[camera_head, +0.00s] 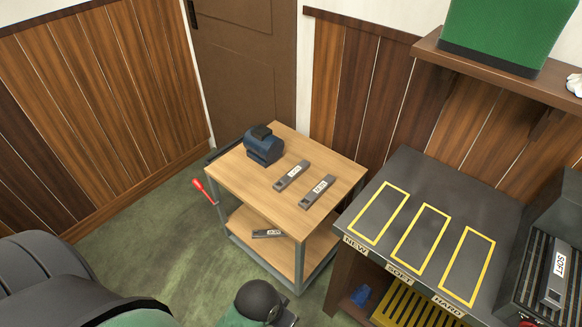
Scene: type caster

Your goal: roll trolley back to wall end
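The trolley (237,178) stands mid-view on the green floor. It has a light wooden top, a lower wooden shelf (275,238) and a grey metal frame. A dark bar like a handle (222,152) runs along its left far edge. Its right side is close to the grey-topped bench; whether they touch I cannot tell. On its top are a dark blue device (263,147) and two grey labelled bars (291,176) (317,192). Another labelled bar (268,233) lies on the lower shelf. Neither of my grippers shows.
The bench (425,180) has several yellow outlines. A brown door (243,65) and panelled walls (95,95) stand behind. A red-handled tool (203,190) is at the trolley's left side. Open floor (165,235) lies left. Dark and green rounded shapes fill the bottom edge.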

